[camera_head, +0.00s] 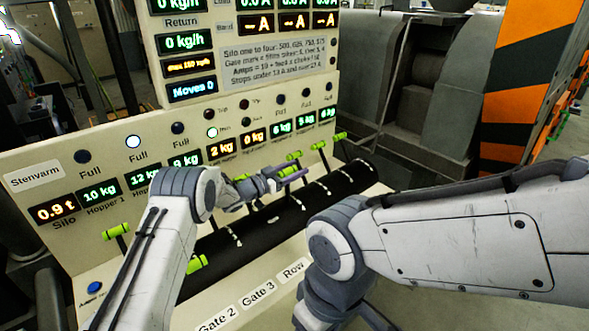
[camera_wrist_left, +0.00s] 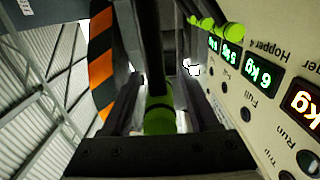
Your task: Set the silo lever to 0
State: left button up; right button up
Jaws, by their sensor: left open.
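The control panel has a row of levers with green handles along a black slotted strip (camera_head: 335,184). The leftmost green handle (camera_head: 117,231) stands below the Silo display (camera_head: 56,211), which reads 0.9 t, and appears to be the silo lever. My left gripper (camera_head: 292,175) is farther right along the row, among other levers. It is open, and in the left wrist view a green handle (camera_wrist_left: 160,115) shows between its fingers, with no clear grip on it. The silo lever's scale marks are not readable. My right arm is at the right, its gripper out of view.
More green handles (camera_head: 318,145) stand right of my left gripper. Another handle (camera_head: 197,263) shows low beside my left arm. An orange-and-black striped post (camera_head: 520,85) stands at the right.

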pick_arm(q)
grip_shut()
dwell(1.3)
